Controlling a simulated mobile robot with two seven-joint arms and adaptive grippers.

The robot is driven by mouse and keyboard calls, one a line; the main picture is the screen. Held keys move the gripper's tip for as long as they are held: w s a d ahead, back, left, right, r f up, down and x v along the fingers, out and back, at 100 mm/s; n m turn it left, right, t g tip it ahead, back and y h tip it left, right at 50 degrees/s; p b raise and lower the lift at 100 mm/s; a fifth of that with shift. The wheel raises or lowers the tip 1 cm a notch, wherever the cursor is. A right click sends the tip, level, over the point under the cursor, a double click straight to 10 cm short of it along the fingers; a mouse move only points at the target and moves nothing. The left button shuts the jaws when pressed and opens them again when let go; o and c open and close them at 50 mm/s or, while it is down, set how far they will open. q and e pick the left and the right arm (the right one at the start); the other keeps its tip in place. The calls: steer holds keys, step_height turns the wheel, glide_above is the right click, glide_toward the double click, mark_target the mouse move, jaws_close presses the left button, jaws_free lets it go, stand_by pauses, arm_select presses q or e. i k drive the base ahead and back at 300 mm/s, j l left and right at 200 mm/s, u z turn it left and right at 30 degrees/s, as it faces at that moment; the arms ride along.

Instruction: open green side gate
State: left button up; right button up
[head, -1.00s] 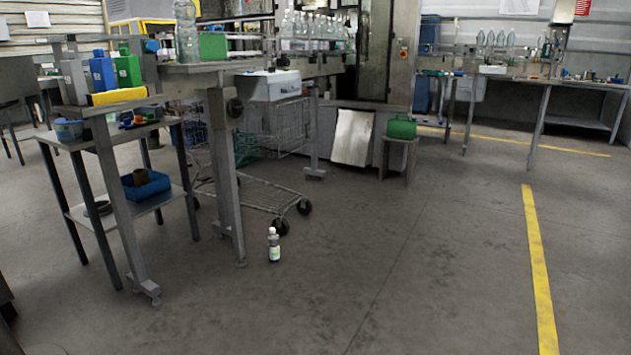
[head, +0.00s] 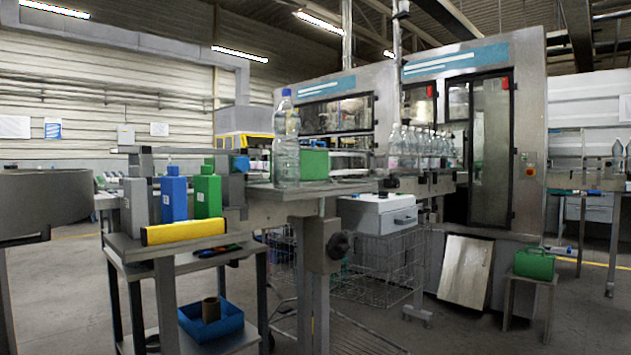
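I cannot make out with certainty which part is the green side gate. A flat green block (head: 314,163) stands on the conveyor (head: 300,190), just right of a large clear bottle with a blue cap (head: 286,140). A green container with a handle (head: 534,263) sits on a small stool at the right. A green bottle (head: 207,192) stands beside a blue one on the cart at the left. Neither of my grippers shows in the head view.
A large labelling machine (head: 480,140) with closed doors stands behind the conveyor. A metal cart (head: 190,263) with a blue bin (head: 222,322) stands in front at the left. A wire basket trolley (head: 380,265) is under the conveyor. Floor is open at the lower right.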

mark_target(314, 164)
steer(key=i+j, duration=0.15)
steer(key=i, duration=0.2)
steer(key=i+l, duration=0.15)
steer(key=l, duration=0.25)
steer(key=i+l, duration=0.2)
steer(key=l, duration=0.2)
steer(key=i+l, duration=0.15)
steer(key=l, duration=0.3)
steer(key=i+l+z, duration=0.1)
steer(key=l, duration=0.3)
steer(key=i+l, duration=0.25)
steer(key=l, duration=0.15)
